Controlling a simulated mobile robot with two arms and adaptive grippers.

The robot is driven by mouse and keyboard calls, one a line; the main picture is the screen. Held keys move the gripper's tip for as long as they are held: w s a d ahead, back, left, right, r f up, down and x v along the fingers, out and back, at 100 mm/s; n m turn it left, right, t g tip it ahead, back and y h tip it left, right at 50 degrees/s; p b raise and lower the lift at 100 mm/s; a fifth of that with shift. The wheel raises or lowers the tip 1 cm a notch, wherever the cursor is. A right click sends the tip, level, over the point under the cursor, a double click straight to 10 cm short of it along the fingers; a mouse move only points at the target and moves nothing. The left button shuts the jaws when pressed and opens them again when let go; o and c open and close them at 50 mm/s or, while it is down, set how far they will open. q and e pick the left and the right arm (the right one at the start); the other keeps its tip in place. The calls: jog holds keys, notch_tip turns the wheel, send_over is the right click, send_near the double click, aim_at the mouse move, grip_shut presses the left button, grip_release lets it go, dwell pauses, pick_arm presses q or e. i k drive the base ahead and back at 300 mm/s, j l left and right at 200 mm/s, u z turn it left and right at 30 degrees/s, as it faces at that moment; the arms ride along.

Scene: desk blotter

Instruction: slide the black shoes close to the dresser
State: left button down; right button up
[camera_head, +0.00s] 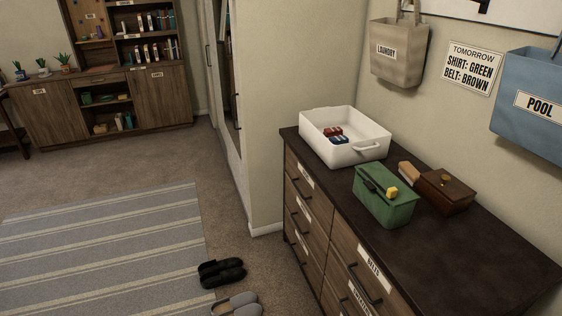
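A pair of black shoes (221,272) lies on the floor at the right edge of the striped rug, seemingly partly over it. The two shoes lie side by side, a short way left of the dresser. The dresser (314,222) has wooden drawer fronts with white labels and a dark top, and fills the lower right. A strip of carpet lies between the shoes and the dresser. Neither of my grippers shows in this view.
Grey shoes (236,305) lie just below the black pair. A striped rug (110,250) covers the floor at left. A wall corner (262,229) stands behind the dresser. A white bin (345,150), green box (386,199) and brown box (445,189) are on the dresser top.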

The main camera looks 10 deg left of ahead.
aim_at(213, 274)
jog(key=u, duration=1.05)
jog(key=i+j, duration=0.4)
jog(key=i, duration=0.15)
